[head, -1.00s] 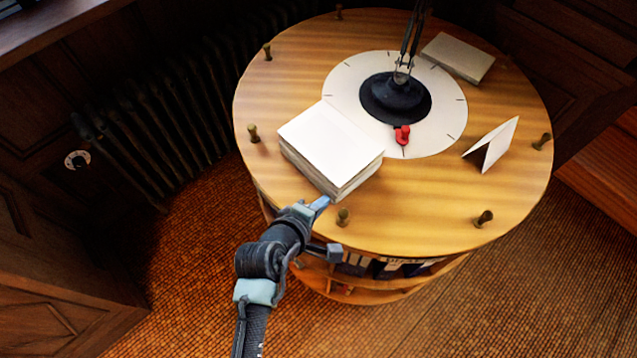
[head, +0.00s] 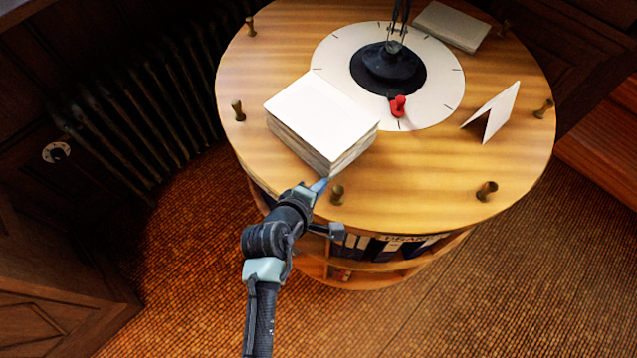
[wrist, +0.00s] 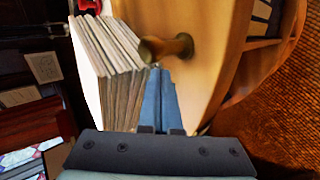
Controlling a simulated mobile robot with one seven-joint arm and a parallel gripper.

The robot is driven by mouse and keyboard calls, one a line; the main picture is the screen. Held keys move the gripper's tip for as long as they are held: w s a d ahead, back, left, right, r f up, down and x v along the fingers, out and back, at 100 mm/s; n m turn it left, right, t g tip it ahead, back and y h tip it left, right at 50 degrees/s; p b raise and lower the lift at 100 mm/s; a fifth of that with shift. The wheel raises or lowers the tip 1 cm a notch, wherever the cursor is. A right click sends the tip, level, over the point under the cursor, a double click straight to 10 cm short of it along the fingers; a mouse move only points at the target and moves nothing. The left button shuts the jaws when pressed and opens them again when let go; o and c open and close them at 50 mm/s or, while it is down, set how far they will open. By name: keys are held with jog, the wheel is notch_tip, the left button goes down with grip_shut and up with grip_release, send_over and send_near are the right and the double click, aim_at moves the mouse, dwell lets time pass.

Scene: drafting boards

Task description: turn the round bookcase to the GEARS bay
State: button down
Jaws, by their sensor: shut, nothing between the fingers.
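The round bookcase (head: 430,190) has a wooden top with several brass pegs around its rim. Its lower shelf holds dark binders (head: 388,248) under a label (head: 408,239) that seems to start "BEAR"; no GEARS label is readable. A red pointer (head: 398,105) sits on the white dial (head: 440,95) in the middle of the top. My gripper (head: 321,186) is shut and empty at the near rim, just left of the front peg (head: 337,194). In the wrist view, the shut fingers (wrist: 160,98) point at the top beside that peg (wrist: 166,47); I cannot tell whether they touch it.
A thick stack of paper (head: 322,115) lies close behind my gripper. A black lamp base (head: 388,68), a folded white card (head: 493,111) and a book (head: 451,26) are also on top. A radiator (head: 130,115) stands left. The carpet at right (head: 510,280) is clear.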

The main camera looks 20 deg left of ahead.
aim_at(337, 195)
jog(key=shift+n+y, duration=0.3)
jog(key=d+p, duration=0.4)
jog(key=shift+r, duration=0.25)
jog(key=shift+d+f+p, duration=0.2)
jog(key=shift+d+p, duration=0.2)
jog(key=shift+d, duration=0.65)
jog(key=shift+a+r, duration=0.1)
jog(key=shift+w+d+r+p, duration=0.1)
jog(key=shift+d+p, duration=0.25)
jog(key=shift+p, duration=0.5)
jog(key=d+p, duration=0.3)
jog(key=shift+w+d+n+y, duration=0.25)
jog(key=shift+d+n+y, duration=0.1)
jog(key=shift+n+y, duration=0.05)
jog(key=shift+w+d+f+p, duration=0.2)
jog(key=shift+d+p, duration=0.15)
jog(key=shift+d, duration=0.2)
